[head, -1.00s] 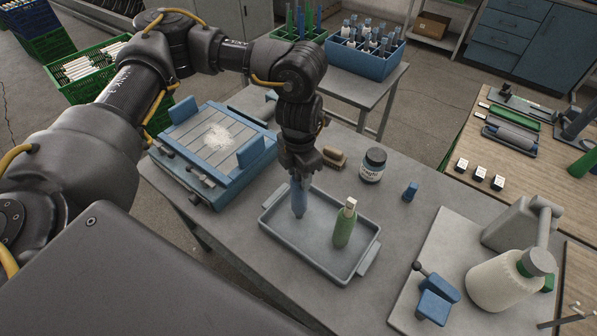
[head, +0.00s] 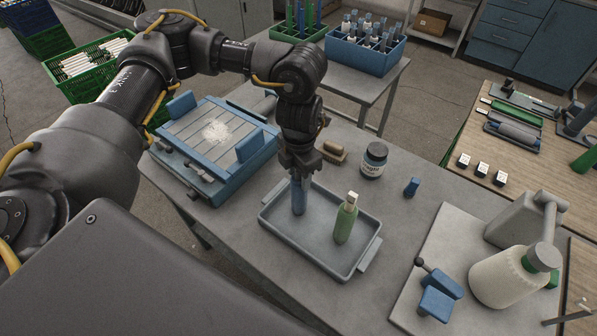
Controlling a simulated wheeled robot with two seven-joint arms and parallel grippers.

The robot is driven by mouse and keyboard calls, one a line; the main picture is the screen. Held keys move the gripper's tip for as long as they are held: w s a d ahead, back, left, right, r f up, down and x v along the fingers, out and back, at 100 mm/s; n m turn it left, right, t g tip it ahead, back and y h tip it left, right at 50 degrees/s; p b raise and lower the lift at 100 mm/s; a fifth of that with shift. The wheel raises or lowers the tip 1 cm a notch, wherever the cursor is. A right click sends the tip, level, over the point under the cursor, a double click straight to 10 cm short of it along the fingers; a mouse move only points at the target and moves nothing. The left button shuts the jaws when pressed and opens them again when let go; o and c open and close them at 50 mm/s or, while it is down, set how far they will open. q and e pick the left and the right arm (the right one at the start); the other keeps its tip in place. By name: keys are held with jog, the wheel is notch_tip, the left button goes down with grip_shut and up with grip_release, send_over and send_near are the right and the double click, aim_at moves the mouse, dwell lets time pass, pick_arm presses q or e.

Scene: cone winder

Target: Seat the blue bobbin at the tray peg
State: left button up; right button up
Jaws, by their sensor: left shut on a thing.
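The blue bobbin (head: 298,196) stands upright in the left part of the grey tray (head: 317,263) in the head view. My left gripper (head: 299,174) points down from above and is shut on the bobbin's top. The tray peg is not visible; whether the bobbin is around it I cannot tell. A green bobbin (head: 346,219) with a pale top stands in the same tray, to the right of the blue one and apart from it. My right gripper is not in view.
Left of the tray is a blue slatted fixture (head: 217,140). Behind the tray are a brush (head: 334,152), a dark jar (head: 374,160) and a small blue piece (head: 412,187).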

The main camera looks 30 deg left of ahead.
pick_arm(q)
jog(key=o, duration=0.9)
jog(key=shift+o, duration=0.2)
jog(key=shift+r, duration=0.15)
notch_tip(320, 180, up, 11)
jog(key=shift+f+b, duration=0.2)
jog(key=shift+b, duration=0.55)
